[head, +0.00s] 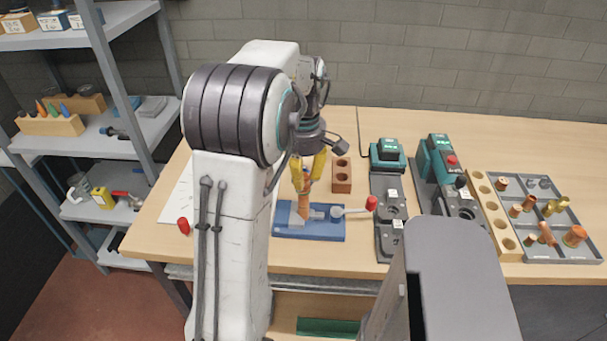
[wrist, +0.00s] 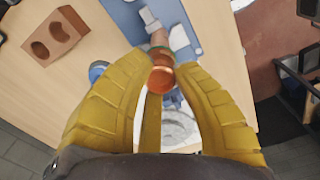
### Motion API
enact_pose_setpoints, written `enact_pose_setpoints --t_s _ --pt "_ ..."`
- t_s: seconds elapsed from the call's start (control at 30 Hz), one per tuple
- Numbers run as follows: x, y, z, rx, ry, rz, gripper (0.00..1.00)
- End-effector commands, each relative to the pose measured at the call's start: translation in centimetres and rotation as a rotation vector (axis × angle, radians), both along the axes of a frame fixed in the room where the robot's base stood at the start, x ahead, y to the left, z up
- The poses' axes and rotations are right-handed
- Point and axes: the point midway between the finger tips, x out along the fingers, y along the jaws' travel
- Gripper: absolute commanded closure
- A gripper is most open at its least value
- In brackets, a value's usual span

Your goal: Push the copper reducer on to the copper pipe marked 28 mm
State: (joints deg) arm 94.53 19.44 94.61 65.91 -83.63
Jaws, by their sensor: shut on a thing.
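A copper pipe (head: 304,204) stands up, slightly tilted in the picture, from a blue clamp (head: 332,235) on the bench. My gripper (head: 307,162) is above it, its yellow fingers closed round the copper reducer. In the wrist view the reducer (wrist: 161,78) sits between the fingertips, with its round end facing the camera. I cannot tell how far the reducer overlaps the pipe. No 28 mm marking is readable.
A red-knobbed clamp lever (head: 371,203) reaches right of the clamp. A brown block with holes (head: 342,175) stands behind. Green-and-black tools (head: 388,155) and a grey tray (head: 566,254) of fittings are farther right. Shelving (head: 145,75) stands at the left.

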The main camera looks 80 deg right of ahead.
Motion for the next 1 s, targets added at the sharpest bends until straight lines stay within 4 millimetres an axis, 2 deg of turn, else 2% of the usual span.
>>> enact_pose_setpoints --t_s 0.87,0.9,1.0 --pt "0.0 0.0 -1.3 0.001 0.0 0.0 1.0" --pt "0.0 0.0 -1.4 0.002 0.0 0.0 0.7" --pt "0.0 0.0 -1.3 0.001 0.0 0.0 0.61"
